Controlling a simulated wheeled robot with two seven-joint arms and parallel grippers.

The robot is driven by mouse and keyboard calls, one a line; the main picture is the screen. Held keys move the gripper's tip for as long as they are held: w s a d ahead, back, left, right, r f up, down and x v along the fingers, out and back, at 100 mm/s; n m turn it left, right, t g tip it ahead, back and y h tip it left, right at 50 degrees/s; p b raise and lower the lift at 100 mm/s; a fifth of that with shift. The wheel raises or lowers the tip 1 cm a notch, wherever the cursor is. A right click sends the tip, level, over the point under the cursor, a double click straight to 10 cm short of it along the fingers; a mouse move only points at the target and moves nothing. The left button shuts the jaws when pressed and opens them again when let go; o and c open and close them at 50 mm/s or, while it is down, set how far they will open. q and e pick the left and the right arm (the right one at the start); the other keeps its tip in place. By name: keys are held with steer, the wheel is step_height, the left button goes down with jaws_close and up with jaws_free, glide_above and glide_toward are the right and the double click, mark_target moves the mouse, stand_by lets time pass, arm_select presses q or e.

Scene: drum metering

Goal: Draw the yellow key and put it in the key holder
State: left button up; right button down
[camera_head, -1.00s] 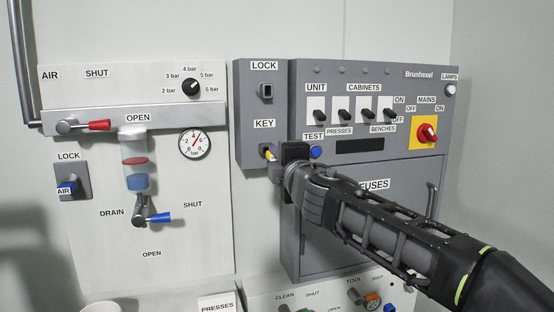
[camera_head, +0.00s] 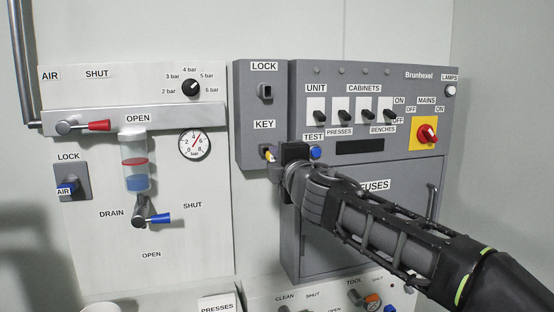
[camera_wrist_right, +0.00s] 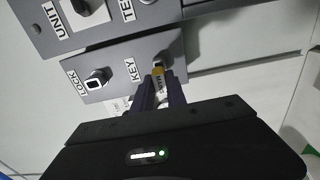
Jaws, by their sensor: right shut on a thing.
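The yellow key (camera_head: 268,155) is at the socket under the KEY label, the key holder (camera_head: 264,148), on the left part of the grey cabinet. My right gripper (camera_head: 276,165) is shut on the key, which also shows as a small yellow piece between the fingers in the right wrist view (camera_wrist_right: 159,82). The key's front end meets the holder (camera_wrist_right: 157,64); how deep it sits is hidden. The LOCK socket (camera_head: 265,91) above has no key in it. My left gripper is not in view.
The blue TEST button (camera_head: 315,152) is close to the right of my gripper. The red MAINS switch (camera_head: 427,133) and the cabinet switches (camera_head: 342,116) are further right. A white air panel (camera_head: 105,240) with a blue piece (camera_head: 67,187) in its lock stands at left.

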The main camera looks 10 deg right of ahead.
steer(key=shift+w+a, duration=0.1)
steer(key=shift+w, duration=1.5)
steer(key=c, duration=1.3)
jaws_free()
steer(key=shift+o, duration=0.2)
steer(key=s+b, duration=0.1)
steer(key=s, duration=0.6)
steer(key=shift+s+d+b, duration=0.2)
steer(key=shift+s+b, duration=0.1)
steer(key=shift+s, duration=0.05)
